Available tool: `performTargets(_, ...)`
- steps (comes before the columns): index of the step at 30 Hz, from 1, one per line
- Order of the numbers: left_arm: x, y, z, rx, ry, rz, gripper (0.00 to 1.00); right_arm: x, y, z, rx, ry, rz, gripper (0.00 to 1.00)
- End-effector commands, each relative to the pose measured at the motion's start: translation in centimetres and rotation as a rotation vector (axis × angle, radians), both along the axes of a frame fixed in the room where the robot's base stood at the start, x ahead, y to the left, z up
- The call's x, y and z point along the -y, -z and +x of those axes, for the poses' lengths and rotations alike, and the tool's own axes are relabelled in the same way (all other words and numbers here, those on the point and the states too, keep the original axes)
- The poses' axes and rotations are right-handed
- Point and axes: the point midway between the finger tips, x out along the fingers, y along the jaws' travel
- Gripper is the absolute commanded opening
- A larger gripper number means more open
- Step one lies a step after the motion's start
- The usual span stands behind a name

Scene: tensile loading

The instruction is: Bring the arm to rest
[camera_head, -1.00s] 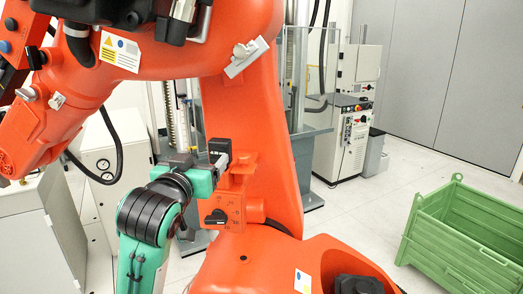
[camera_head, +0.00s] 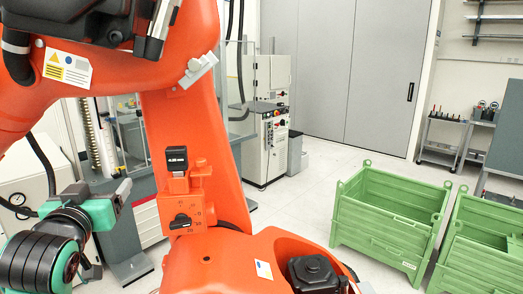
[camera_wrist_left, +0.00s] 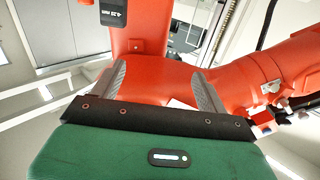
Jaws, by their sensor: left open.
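My left gripper (camera_head: 122,192) is at the lower left of the head view, at the end of my green and black arm. It is open and empty, and its two grey fingers stand apart in the left wrist view (camera_wrist_left: 160,88). A black block (camera_head: 176,159) with a white label sits on an orange holder with a dial (camera_head: 183,208), to the right of the gripper and apart from it. The block also shows at the top left of the wrist view (camera_wrist_left: 112,12). My right gripper is not in view.
A large orange robot arm (camera_head: 215,130) fills the left and middle. Green crates (camera_head: 385,215) stand on the floor at the right. A machine cabinet (camera_head: 267,140) stands behind. Shelves and carts (camera_head: 440,135) are at the far right. Floor between is clear.

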Motion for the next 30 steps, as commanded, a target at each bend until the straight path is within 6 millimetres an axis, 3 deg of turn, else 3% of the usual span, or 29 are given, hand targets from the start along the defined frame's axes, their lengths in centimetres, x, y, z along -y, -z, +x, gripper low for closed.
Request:
performTargets(8, 0.5, 3.7, 0.1, -0.081, 0.010, 0.007, 0.76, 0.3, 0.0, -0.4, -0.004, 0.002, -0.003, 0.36)
performTargets(17, 1.4, 10.4, -0.4, -0.230, 0.030, 0.021, 0.76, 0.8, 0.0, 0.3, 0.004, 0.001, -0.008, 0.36)
performTargets(23, 2.4, 18.0, -2.2, -0.402, 0.056, 0.035, 0.76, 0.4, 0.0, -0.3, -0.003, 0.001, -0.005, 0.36)
performTargets(30, 4.2, 29.5, -7.8, -0.685, 0.108, 0.049, 0.76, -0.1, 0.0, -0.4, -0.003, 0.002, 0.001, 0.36)
